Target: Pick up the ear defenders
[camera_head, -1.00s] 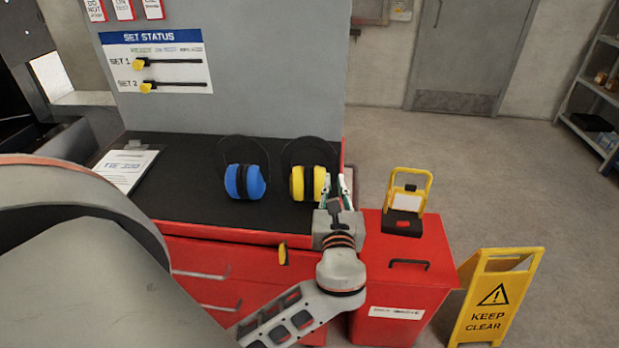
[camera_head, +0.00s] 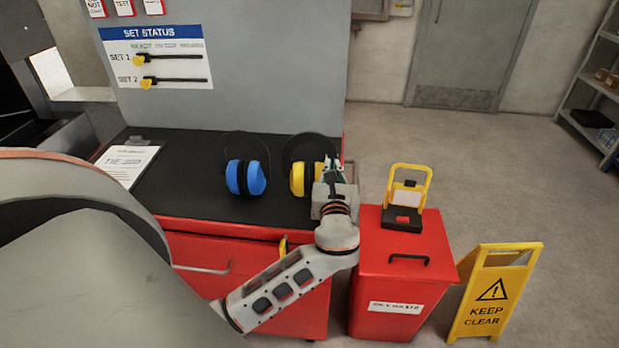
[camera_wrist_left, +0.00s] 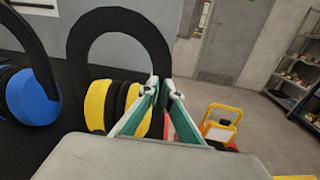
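The yellow ear defenders (camera_head: 298,178), with a black headband, rest on the black bench top (camera_head: 190,205). Blue ear defenders (camera_head: 245,177) stand to their left. My left gripper (camera_head: 332,165) is at the right side of the yellow pair. In the left wrist view its fingertips (camera_wrist_left: 162,88) are close together in front of the yellow pair's headband, just right of the yellow cups (camera_wrist_left: 112,105). I cannot tell whether the fingers hold the band or only overlap it. The blue pair shows at the left edge there (camera_wrist_left: 30,95). My right gripper is not in view.
A red bin (camera_head: 405,275) with a yellow-framed item (camera_head: 405,200) on its lid stands right of the bench. A yellow keep-clear sign (camera_head: 492,292) stands beside it. A grey status panel (camera_head: 270,60) rises behind the ear defenders. A paper (camera_head: 128,162) lies at left.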

